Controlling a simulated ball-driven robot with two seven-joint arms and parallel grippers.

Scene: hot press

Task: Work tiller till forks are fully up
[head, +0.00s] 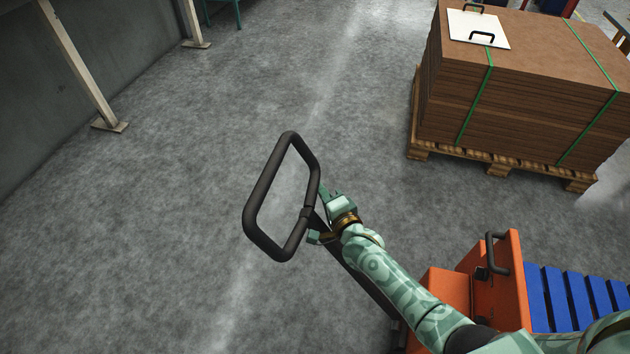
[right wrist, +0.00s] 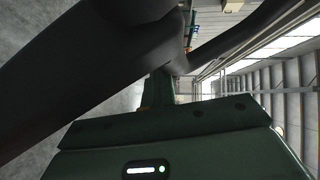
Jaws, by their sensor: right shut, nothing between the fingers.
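The tiller (head: 283,192) is a dark loop handle on a dark shaft (head: 362,275) that slants down to an orange truck body (head: 497,290). My right gripper (head: 319,214) is at the right side of the loop, where it joins the shaft. It is shut with nothing held, and seems to touch the tiller; exact contact is hard to tell. In the right wrist view the dark tiller (right wrist: 85,65) crosses close in front of the gripper. The forks are hidden, so their height cannot be seen. My left gripper is not in view.
Blue slats (head: 568,297) lie right of the orange body. A strapped stack of brown boards (head: 480,95) stands on a wooden pallet (head: 500,167) at the upper right, with a white handled plate (head: 478,29) on top. Posts (head: 80,62) line the left wall. Grey floor (head: 180,170) is clear around the tiller.

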